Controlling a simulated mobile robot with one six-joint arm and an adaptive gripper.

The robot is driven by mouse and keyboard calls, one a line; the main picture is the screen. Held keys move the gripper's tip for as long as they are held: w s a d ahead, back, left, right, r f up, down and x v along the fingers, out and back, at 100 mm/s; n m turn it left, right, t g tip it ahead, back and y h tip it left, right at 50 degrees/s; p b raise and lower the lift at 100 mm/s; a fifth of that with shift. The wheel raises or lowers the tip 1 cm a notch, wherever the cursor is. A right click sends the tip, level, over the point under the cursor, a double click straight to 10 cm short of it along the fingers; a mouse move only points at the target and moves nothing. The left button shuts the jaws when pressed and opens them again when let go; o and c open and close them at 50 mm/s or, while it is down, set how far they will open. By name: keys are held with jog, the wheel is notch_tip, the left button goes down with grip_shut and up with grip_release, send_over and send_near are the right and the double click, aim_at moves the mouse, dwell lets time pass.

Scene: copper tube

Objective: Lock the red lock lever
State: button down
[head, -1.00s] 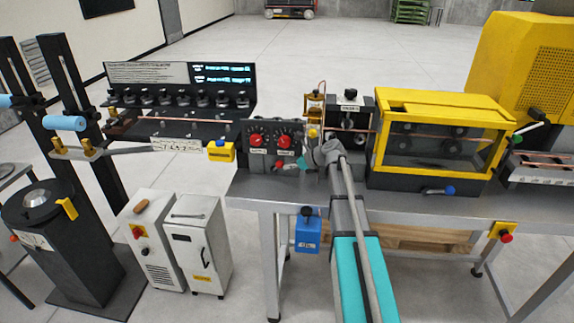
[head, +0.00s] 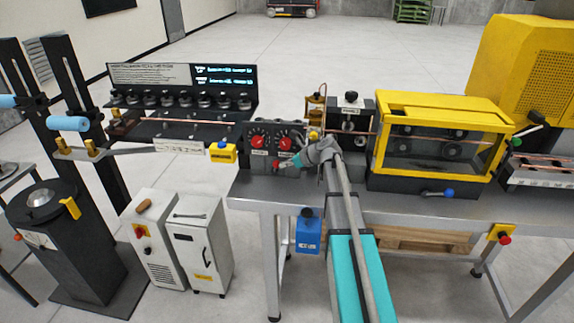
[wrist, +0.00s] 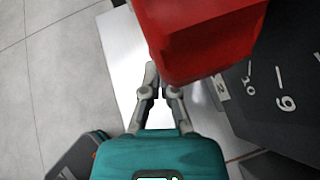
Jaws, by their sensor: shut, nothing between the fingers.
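The red lock lever (head: 277,167) shows as a small red piece low on the front of the dark dial unit (head: 262,128) in the head view. In the wrist view a large red block (wrist: 200,40), which looks like the lever's handle, fills the top middle. My gripper (head: 288,164) is at the lever's right side in the head view. In the wrist view my gripper (wrist: 158,84) has its fingers close together, with the red block just ahead and partly covering the right fingertip. Nothing shows between the fingers. I cannot tell whether they touch the lever.
Two red knobs (head: 258,142) sit above the lever on the dial unit. A numbered black dial (wrist: 280,95) is close at the right of the wrist view. A yellow-framed enclosure (head: 440,103) stands to the right on the bench. A copper tube (head: 180,122) runs behind.

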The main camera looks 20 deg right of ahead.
jog(key=shift+r, duration=0.1)
jog(key=a+r+p+v, duration=0.1)
jog(key=p+v, duration=0.5)
jog(key=v, duration=0.3)
jog(key=shift+d+r+p, duration=0.25)
jog(key=shift+r+p, duration=0.15)
jog(key=shift+r, duration=0.05)
dwell(0.5)
jog(key=s+a+f+n+g+h+b, duration=0.1)
jog(key=s+a+f+n+g+h, duration=0.2)
jog(key=s+a+n, duration=0.35)
jog(key=s+a+f+n+g+h+b, duration=0.1)
jog(key=s+a+f+n+g, duration=0.1)
jog(key=s+a+f+n, duration=0.5)
jog(key=s+a+f+n+g+h, duration=0.1)
jog(key=s+n+h, duration=0.1)
jog(key=s+n, duration=0.3)
jog(key=s+a+n+g+h+b, duration=0.1)
jog(key=s+n+h, duration=0.1)
jog(key=s+n, duration=0.4)
jog(key=shift+s+a+f+n+g+h, duration=0.3)
jog(key=shift+s+a+f+n+g, duration=0.1)
jog(key=shift+n, duration=1.05)
